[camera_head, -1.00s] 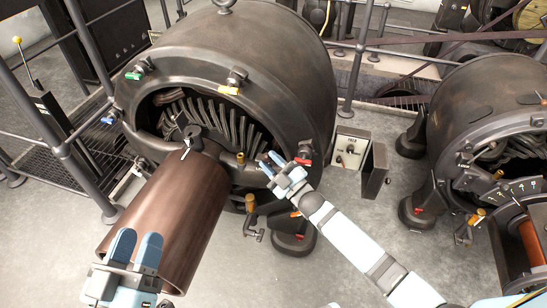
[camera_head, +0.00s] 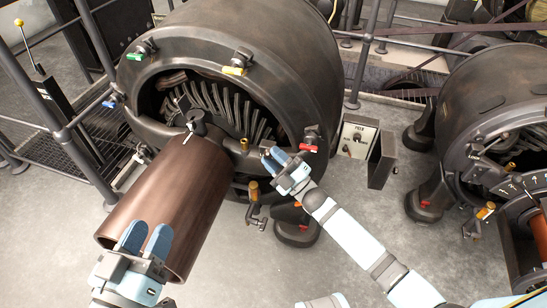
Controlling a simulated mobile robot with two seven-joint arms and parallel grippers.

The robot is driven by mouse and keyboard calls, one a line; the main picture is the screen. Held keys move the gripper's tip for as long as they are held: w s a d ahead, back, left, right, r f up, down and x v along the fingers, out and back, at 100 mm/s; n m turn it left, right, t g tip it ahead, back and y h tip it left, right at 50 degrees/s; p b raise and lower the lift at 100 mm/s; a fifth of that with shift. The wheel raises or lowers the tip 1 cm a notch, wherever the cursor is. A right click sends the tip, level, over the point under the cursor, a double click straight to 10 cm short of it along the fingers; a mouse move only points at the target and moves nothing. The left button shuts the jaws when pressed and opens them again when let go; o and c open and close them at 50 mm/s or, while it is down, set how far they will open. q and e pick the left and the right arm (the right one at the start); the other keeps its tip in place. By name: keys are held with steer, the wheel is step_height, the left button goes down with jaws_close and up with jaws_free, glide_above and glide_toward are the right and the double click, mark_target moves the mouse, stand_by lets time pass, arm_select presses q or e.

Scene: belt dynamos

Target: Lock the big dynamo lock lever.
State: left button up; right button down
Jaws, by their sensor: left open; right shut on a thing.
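The big dynamo (camera_head: 275,60) is a dark round housing with copper-brown coils showing in its open front. A large brown cylinder (camera_head: 165,195) lies in front of its opening. My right gripper (camera_head: 273,158) is at the lower right of the dynamo's front, shut on a small part there. This seems to be the lock lever, but the fingers hide it and its position cannot be told. A brass knob (camera_head: 244,145) stands just left of these fingers. My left gripper (camera_head: 145,238) is open and empty, in front of the cylinder's near end.
Clamps with green (camera_head: 145,48), yellow (camera_head: 235,69), blue (camera_head: 110,102) and red (camera_head: 308,147) tags ring the dynamo's front. A brass-handled crank (camera_head: 254,192) hangs below. A control box (camera_head: 358,137) and a smaller dynamo (camera_head: 500,95) stand to the right. Railings stand left.

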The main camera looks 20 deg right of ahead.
steer(key=c, duration=1.1)
jaws_free()
steer(key=shift+f, duration=0.1)
steer(key=shift+c, duration=0.2)
arm_select(q)
step_height(320, 180, up, 3)
steer(key=shift+s+a+r+t+p, duration=0.15)
steer(key=shift+t+p, duration=0.45)
steer(key=shift+p, duration=0.6)
arm_select(e)
steer(key=v, duration=1.4)
arm_select(q)
steer(key=shift+r, duration=0.15)
